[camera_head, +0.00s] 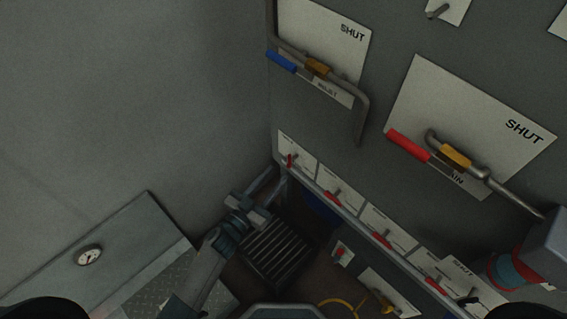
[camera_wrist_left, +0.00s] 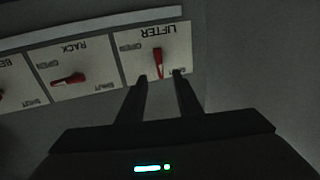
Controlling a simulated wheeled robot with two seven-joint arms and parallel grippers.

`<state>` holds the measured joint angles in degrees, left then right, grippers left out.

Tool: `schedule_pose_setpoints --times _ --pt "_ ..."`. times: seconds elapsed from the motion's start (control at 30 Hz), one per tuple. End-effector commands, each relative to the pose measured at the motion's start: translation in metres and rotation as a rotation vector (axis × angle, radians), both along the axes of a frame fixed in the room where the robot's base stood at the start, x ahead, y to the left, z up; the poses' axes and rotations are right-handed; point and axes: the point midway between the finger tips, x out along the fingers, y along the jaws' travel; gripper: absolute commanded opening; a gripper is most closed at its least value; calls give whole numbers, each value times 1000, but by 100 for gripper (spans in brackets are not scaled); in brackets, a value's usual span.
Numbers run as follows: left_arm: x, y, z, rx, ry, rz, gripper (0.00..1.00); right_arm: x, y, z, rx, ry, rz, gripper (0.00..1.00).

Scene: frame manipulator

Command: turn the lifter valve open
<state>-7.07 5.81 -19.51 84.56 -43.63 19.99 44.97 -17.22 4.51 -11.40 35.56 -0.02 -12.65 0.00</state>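The lifter valve is a small red lever (camera_wrist_left: 158,62) on a white plate (camera_wrist_left: 178,36) marked LIFTER, upside down in the left wrist view. The lever points down the picture, towards my fingers; OPEN is printed at its left and SHUT at its lower right. In the head view the lever (camera_head: 290,160) is the leftmost in the panel row. My left gripper (camera_wrist_left: 161,80) is open, its fingertips at the plate's lower edge, one either side of the lever's end. It also shows in the head view (camera_head: 279,177). I cannot tell if it touches. My right gripper is out of view.
A neighbouring RACK lever (camera_wrist_left: 68,79) lies sideways, left of the lifter in the wrist view. Above the row in the head view are a blue-handled lever (camera_head: 281,61) and a red-handled lever (camera_head: 408,145). A grey wall (camera_head: 130,90) stands close on the left.

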Motion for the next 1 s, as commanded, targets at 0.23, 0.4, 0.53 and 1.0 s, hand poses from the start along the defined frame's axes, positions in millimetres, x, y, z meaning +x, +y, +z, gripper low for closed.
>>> schedule_pose_setpoints --times 0.23,0.4,0.53,1.0 --pt "34 -22 1 -2 -1 1 32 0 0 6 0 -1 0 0" --pt "45 -29 1 -1 -1 1 32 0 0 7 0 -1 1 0" --pt "48 -31 0 0 0 1 32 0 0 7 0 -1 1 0" --pt "48 -32 0 0 0 0 0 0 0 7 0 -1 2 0"
